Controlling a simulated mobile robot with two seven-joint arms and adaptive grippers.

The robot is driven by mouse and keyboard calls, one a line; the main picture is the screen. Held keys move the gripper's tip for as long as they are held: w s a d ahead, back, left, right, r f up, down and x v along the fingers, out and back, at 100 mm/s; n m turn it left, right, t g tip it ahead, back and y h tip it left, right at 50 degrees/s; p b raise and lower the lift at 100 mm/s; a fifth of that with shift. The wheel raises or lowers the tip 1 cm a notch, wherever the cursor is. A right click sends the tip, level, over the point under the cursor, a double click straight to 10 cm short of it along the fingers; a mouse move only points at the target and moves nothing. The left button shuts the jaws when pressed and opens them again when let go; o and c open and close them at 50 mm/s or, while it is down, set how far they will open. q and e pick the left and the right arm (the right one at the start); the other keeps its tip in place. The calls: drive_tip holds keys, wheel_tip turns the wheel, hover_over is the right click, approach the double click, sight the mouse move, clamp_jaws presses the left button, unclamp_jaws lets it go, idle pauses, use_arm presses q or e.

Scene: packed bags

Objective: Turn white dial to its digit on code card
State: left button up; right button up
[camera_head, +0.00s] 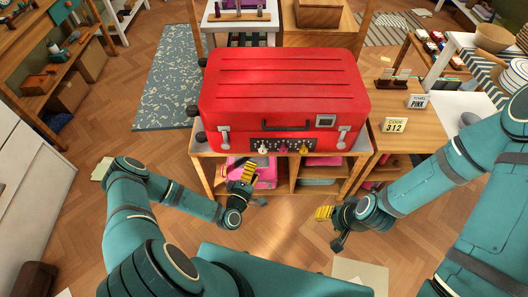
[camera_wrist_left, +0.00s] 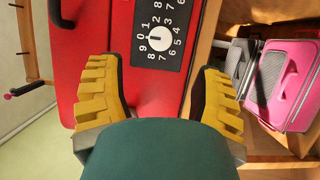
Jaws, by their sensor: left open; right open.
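The red suitcase (camera_head: 285,90) lies on a wooden table with its lock panel (camera_head: 284,146) on the front face. The panel carries a white dial (camera_head: 263,149), a pink-red dial (camera_head: 283,151) and a yellow dial (camera_head: 304,149). In the left wrist view the white dial (camera_wrist_left: 158,39) sits inside a ring of digits; its dark mark seems to face the 0. The code card (camera_head: 394,125) reads 312. My left gripper (camera_head: 246,170) is open and empty, in front of and below the white dial, apart from it. My right gripper (camera_head: 325,212) is open and empty, low at the right.
A card reading TOWEL PINK (camera_head: 417,101) stands behind the code card on the side table. A pink case (camera_wrist_left: 287,85) sits on the shelf under the suitcase. Metal latches flank the lock panel. The floor in front is mostly clear.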

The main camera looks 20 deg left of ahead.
sight(262, 152)
use_arm(q)
drive_tip(key=w, duration=0.3)
drive_tip(key=w+b, duration=0.1)
drive_tip(key=w, duration=0.2)
drive_tip(key=w+d, duration=0.1)
drive_tip(key=w, duration=0.2)
drive_tip(key=shift+w+d, duration=0.1)
drive_tip(key=shift+w, duration=0.15)
clamp_jaws()
